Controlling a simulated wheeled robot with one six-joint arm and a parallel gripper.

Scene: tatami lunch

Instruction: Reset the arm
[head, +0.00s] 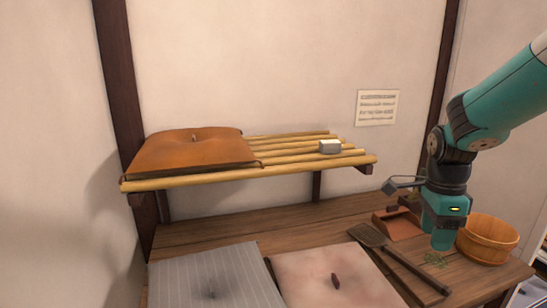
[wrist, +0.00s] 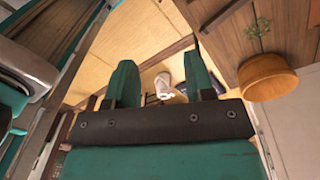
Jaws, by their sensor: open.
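My gripper (wrist: 161,84) is open in the wrist view, its two teal fingers standing apart. Between and beyond the fingertips a small pale object (wrist: 163,84) lies far below near the tatami floor; nothing is seen held. In the head view my teal arm comes in from the upper right. My gripper (head: 440,240) hangs down there in front of the wooden bucket's left side, above the right part of the wooden counter (head: 290,226).
A bamboo shelf (head: 300,154) holds a brown cushion (head: 190,150) and a small white block (head: 329,146).

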